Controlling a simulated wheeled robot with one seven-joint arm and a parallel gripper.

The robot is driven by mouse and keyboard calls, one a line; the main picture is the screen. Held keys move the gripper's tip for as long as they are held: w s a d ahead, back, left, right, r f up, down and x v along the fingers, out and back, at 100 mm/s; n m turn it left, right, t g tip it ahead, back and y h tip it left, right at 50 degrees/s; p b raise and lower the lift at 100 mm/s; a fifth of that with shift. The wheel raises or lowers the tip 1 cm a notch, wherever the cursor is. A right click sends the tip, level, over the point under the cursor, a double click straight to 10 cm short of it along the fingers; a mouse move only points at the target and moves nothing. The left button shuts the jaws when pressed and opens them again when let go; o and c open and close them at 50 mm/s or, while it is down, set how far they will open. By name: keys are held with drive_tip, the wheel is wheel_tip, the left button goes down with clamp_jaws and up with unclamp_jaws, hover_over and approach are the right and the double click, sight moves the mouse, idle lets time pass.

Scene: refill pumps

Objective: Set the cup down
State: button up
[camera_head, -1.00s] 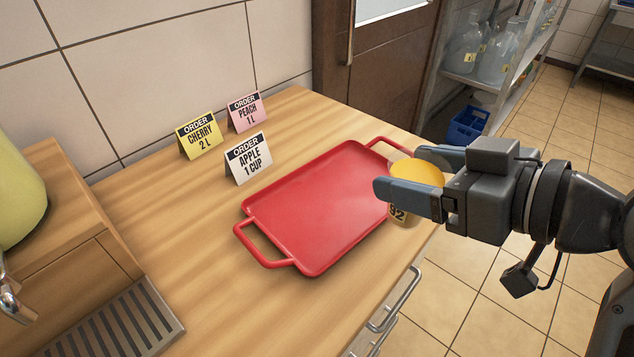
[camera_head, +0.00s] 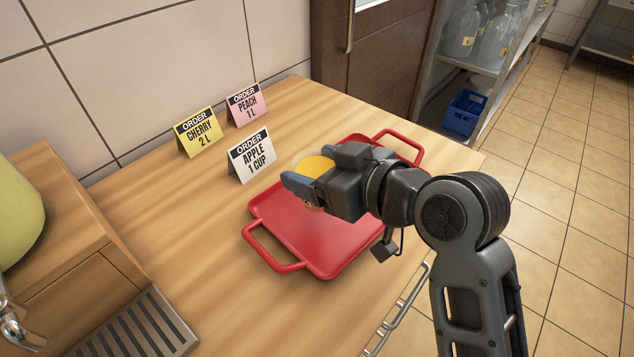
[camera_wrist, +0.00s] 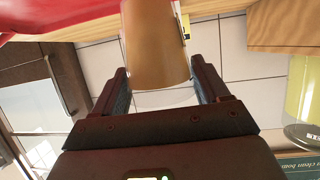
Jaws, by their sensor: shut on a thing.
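The cup (camera_head: 316,167), filled with orange-yellow liquid, is between the fingers of my gripper (camera_head: 318,172), which is shut on it. In the wrist view the cup (camera_wrist: 155,45) appears between the two dark fingers (camera_wrist: 163,90). In the head view the cup is over the far part of the red tray (camera_head: 318,240), and my gripper hides most of its lower part. I cannot tell whether its base touches the tray.
Yellow cherry (camera_head: 199,132), pink peach (camera_head: 246,104) and white apple (camera_head: 251,155) order cards stand behind and left of the tray. A drip grate (camera_head: 130,325) is at front left, beside a yellow-green container (camera_head: 18,205). Bare counter (camera_head: 190,215) lies left of the tray.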

drive_tip(key=shift+f, duration=2.05)
drive_tip(key=shift+f, duration=0.15)
drive_tip(key=o, duration=1.3)
drive_tip(key=shift+c, duration=0.2)
drive_tip(key=shift+r, duration=0.25)
drive_tip(key=shift+s+d, duration=0.15)
drive_tip(key=shift+d, duration=0.05)
drive_tip(key=v, duration=1.1)
drive_tip(key=shift+s+b, duration=0.2)
drive_tip(key=shift+b, duration=0.2)
